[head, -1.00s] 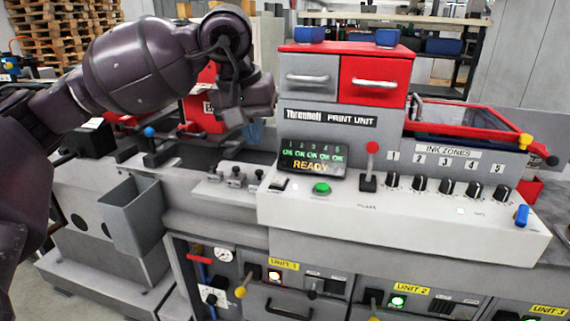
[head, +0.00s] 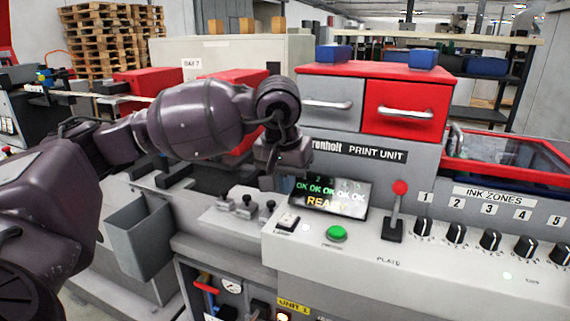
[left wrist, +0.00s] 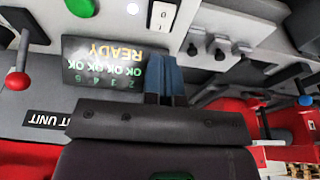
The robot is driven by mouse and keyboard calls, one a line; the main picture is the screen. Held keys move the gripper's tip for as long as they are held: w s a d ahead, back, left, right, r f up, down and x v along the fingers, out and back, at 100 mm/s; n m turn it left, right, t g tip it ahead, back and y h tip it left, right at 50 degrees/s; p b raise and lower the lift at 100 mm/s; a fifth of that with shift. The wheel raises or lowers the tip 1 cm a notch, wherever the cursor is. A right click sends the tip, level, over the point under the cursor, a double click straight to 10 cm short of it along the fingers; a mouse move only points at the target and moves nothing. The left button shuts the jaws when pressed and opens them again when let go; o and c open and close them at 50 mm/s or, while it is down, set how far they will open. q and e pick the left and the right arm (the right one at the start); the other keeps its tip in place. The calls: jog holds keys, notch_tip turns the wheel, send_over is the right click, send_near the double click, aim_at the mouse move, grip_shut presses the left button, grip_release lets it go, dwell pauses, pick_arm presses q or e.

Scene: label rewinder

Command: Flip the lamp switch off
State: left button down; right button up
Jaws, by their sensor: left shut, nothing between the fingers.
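A small white-and-black rocker switch (head: 288,221) sits on the light grey control panel, left of the green button (head: 337,233). It looks like the lamp switch, but its label is not readable. It also shows in the left wrist view (left wrist: 162,15), at the top, beyond the fingertips. My left gripper (head: 277,172) hangs above and behind the switch, at the left edge of the READY display, apart from the switch. In the left wrist view its blue fingers (left wrist: 165,78) are together and empty. My right gripper is not in view.
The READY display (head: 330,196) stands just behind the switch. A red-knobbed lever (head: 396,205) and black ink knobs (head: 457,233) are to the right. Several small black knobs (head: 246,205) are to the left. Red and grey drawers (head: 405,108) rise behind.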

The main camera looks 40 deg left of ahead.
aim_at(285, 224)
pick_arm(q)
jog(key=x, duration=0.3)
jog(key=s+x, duration=0.1)
jog(key=x, duration=0.1)
jog(key=shift+d+f, duration=0.15)
jog(key=shift+f, duration=0.65)
jog(key=shift+s+f+b, duration=0.15)
jog(key=shift+f+b, duration=0.25)
jog(key=shift+b, duration=0.05)
jog(key=shift+s+f+t+b, duration=0.1)
jog(key=shift+f+t+b, duration=0.2)
jog(key=shift+b, duration=0.15)
jog(key=shift+s+f+b, duration=0.1)
jog(key=shift+f+b, duration=0.1)
jog(key=shift+b, duration=0.25)
jog(key=shift+s+d+b, duration=0.15)
jog(key=shift+b, duration=0.55)
jog(key=shift+s, duration=0.1)
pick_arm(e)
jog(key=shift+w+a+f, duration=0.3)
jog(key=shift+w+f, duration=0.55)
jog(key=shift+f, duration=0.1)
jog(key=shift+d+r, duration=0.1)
